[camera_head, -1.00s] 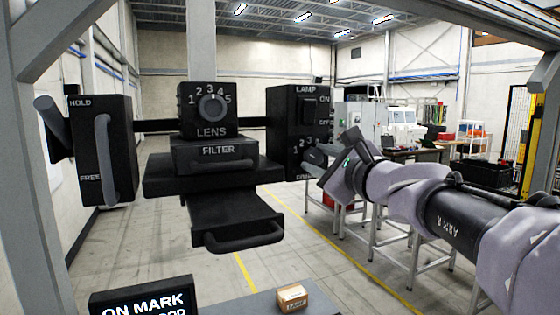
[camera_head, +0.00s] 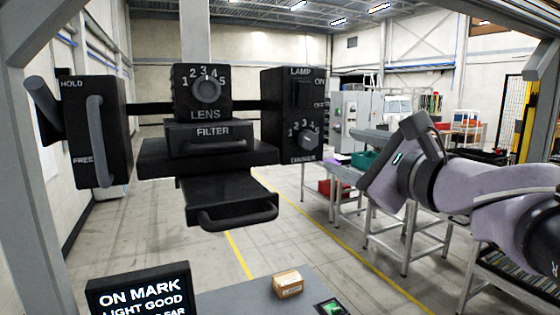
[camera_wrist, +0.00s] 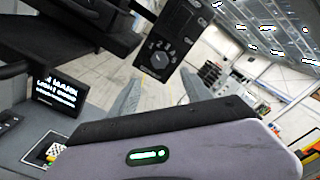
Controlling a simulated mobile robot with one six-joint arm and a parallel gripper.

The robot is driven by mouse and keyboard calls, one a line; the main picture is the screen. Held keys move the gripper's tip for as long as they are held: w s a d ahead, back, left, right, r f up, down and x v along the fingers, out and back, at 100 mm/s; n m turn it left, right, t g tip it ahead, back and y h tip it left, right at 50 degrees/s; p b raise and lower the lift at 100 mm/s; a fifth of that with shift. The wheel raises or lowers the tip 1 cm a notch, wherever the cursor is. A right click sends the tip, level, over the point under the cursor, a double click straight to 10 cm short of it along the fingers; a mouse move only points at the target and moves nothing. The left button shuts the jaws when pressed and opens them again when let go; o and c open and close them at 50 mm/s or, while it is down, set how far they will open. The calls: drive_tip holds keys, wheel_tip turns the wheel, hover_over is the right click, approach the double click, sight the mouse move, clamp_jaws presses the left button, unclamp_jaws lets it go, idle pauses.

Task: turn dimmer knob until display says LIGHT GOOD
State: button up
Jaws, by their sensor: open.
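The dimmer knob (camera_head: 308,140) is a grey dial with a numbered scale, low on the black lamp box (camera_head: 283,92). It also shows in the wrist view (camera_wrist: 161,59). The black display (camera_head: 140,295) at the bottom left reads ON MARK, then LIGHT GOOD; its third line is partly cut off. The display also shows in the wrist view (camera_wrist: 58,82), small and tilted. My gripper (camera_head: 362,141) is to the right of the dimmer, apart from it. In the wrist view its two fingers (camera_wrist: 160,76) are spread, with nothing visible between them.
The lens box (camera_head: 203,92), the filter drawer (camera_head: 211,134) and the HOLD/FREE lever box (camera_head: 97,130) are left of the lamp box. A small cardboard box (camera_head: 288,284) sits on the grey surface below. Tables stand behind my arm.

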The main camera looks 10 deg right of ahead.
drive_tip(key=v, duration=0.5)
drive_tip(key=shift+s+d, duration=0.15)
drive_tip(key=shift+s, duration=0.2)
drive_tip(key=s+a+f+n+g+b, duration=0.2)
drive_tip(key=a+f+n+b, duration=0.15)
drive_tip(key=f, duration=0.75)
drive_tip(key=s+a+f+n+g+b, duration=0.3)
drive_tip(key=a+f+b, duration=0.15)
drive_tip(key=f, duration=0.55)
drive_tip(key=s+a+f+n+g+b, duration=0.25)
drive_tip(key=f+b, duration=0.25)
drive_tip(key=f, duration=0.6)
drive_tip(key=s+f+n+g+h+b, duration=0.1)
drive_tip(key=s+f+n+b, duration=0.3)
drive_tip(key=f, duration=0.7)
drive_tip(key=s+d+f+n+g+h+b, duration=0.1)
drive_tip(key=s+f+n+g+h+b, duration=0.1)
drive_tip(key=f, duration=0.9)
drive_tip(key=s+n+g+b, duration=0.1)
drive_tip(key=s+n+b, duration=0.1)
drive_tip(key=s+n, duration=0.1)
drive_tip(key=shift+s+n+h, duration=0.2)
drive_tip(key=shift+n+h, duration=0.1)
drive_tip(key=shift+n, duration=0.2)
